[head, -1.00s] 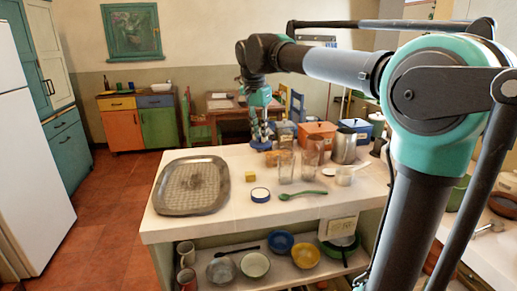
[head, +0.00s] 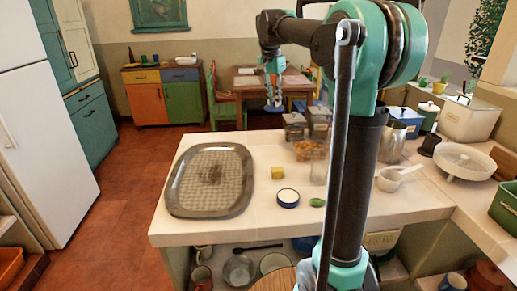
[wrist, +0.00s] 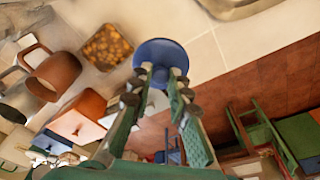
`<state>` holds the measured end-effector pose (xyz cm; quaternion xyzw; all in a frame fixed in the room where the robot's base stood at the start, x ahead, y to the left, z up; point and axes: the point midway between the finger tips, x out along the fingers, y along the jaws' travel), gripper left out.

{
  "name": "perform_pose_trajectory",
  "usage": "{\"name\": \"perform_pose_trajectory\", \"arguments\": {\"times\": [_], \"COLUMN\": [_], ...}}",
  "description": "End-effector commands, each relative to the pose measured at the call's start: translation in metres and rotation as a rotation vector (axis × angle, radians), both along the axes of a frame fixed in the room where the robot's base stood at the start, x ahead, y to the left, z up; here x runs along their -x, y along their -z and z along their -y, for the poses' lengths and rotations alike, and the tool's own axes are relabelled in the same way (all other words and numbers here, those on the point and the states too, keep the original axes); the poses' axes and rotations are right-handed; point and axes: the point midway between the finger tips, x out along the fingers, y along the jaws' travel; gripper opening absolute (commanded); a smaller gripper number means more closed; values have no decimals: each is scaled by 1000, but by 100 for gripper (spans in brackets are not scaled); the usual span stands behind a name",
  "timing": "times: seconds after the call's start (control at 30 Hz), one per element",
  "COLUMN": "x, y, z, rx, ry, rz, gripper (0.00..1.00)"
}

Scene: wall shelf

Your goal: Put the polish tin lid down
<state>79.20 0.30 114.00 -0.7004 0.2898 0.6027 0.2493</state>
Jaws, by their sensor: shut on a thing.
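My gripper (head: 273,99) is shut on the polish tin lid, a round blue disc (wrist: 160,53) seen at its fingertips in the wrist view. In the head view the lid (head: 273,109) hangs in the air near the counter's far edge, left of the glass jars. A low round tin with a blue side and pale top (head: 288,198) stands on the white counter (head: 240,228), well apart from the gripper.
A grey tray (head: 211,205) fills the counter's left. A yellow block (head: 277,173), a green piece (head: 317,202), a clear glass (head: 319,168) and jars (head: 294,126) stand nearby. Counter between tray and jars is mostly bare. My arm hides part of the right.

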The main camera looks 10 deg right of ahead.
Motion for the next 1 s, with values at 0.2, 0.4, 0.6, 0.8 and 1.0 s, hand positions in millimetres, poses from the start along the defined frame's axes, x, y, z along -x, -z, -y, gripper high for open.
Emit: {"name": "perform_pose_trajectory", "arguments": {"times": [0.2, 0.4, 0.6, 0.8, 1.0], "x": [-1, 0, -1, -1, 0], "y": [41, 90, 135, 158, 172], "z": [2, 2, 1, 1, 1], "rx": [0, 0, 0, 0, 0], "ry": [1, 1, 1, 1, 1], "rz": [0, 0, 0, 0, 0], "gripper": [0, 0, 0, 0, 0]}}
